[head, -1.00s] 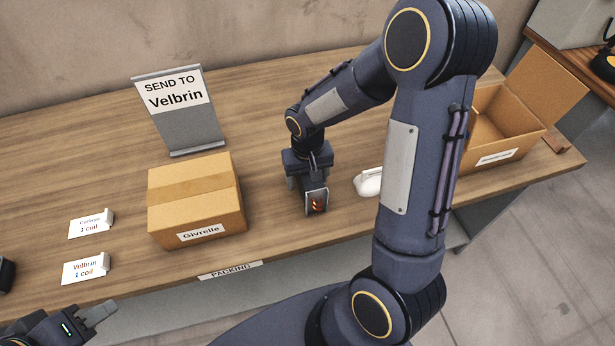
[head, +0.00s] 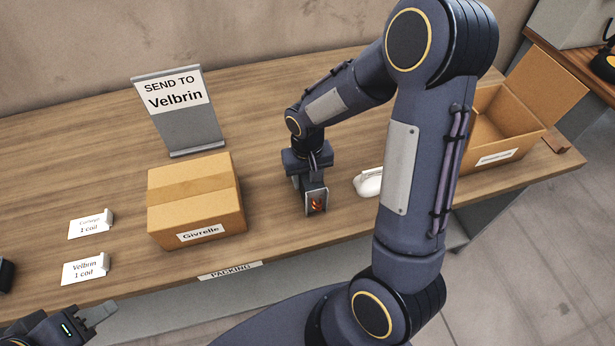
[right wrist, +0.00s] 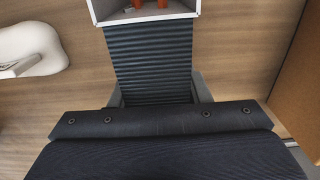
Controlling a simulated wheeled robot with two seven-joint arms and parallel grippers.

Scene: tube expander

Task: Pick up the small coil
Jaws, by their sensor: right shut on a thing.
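The small coil (head: 316,203) is a dark ribbed block with a silver open-fronted frame and orange parts inside. It stands on the wooden table right of the closed carton. In the right wrist view the coil's ribbed back (right wrist: 150,62) fills the middle, with its pale frame at the top edge. My right gripper (head: 308,178) points down over it, its grey fingers (right wrist: 157,88) shut on both sides of the ribbed block. My left gripper (head: 92,322) is at the lower left, in front of the table, away from the coil; its finger gap is unclear.
A closed carton labelled Givrelle (head: 195,205) stands left of the coil. An open carton (head: 490,130) stands at the right, partly behind my right arm. A white rounded object (head: 368,183) lies right of the coil. A "SEND TO Velbrin" sign (head: 185,120) stands behind; two "1 coil" cards (head: 85,268) lie left.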

